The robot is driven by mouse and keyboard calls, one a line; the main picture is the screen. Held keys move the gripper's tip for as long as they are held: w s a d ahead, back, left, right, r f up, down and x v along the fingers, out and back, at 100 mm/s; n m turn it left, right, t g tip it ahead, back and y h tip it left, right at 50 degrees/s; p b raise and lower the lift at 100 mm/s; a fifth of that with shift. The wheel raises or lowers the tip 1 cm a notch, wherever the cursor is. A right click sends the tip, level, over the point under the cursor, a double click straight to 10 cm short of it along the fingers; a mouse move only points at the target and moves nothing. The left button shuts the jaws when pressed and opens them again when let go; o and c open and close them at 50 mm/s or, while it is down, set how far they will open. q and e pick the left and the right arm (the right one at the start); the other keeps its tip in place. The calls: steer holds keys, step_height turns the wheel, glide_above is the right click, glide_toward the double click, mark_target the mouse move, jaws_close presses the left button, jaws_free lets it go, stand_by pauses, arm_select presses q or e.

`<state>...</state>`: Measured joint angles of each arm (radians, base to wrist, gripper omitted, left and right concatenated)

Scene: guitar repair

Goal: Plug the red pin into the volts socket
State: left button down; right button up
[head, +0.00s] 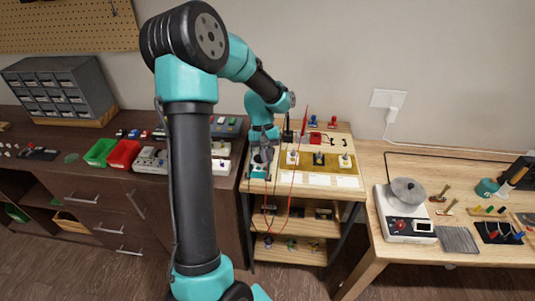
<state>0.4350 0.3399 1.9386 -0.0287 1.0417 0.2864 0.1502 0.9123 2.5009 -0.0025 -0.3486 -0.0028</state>
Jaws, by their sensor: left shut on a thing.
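My left gripper (262,163) is low over the left edge of the light wooden bench in the middle, pointing down. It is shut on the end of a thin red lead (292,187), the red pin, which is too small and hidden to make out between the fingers. The lead hangs in a loop over the bench's front and runs up to a red probe (305,121) that stands upright. The volts socket cannot be made out; the area under the gripper is small and partly covered by it. My right gripper is not in view.
The middle bench (342,191) holds a yellow-brown block (325,168) with switch-like parts. At right a table carries a scale-like device (407,212) and tools. At left a dark counter has green (100,152) and red bins (123,154) and a drawer cabinet (58,86).

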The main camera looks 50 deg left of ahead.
arm_select(q)
steer(key=s+r+g+y, duration=0.1)
steer(key=s+r, duration=0.2)
steer(key=s, duration=0.2)
steer(key=shift+s+d+y, duration=0.3)
steer(key=shift+d, duration=0.1)
stand_by(0.3)
steer(key=shift+f, duration=2.05)
steer(key=shift+f, duration=1.1)
steer(key=c, duration=1.6)
jaws_free()
steer(key=shift+o, duration=0.2)
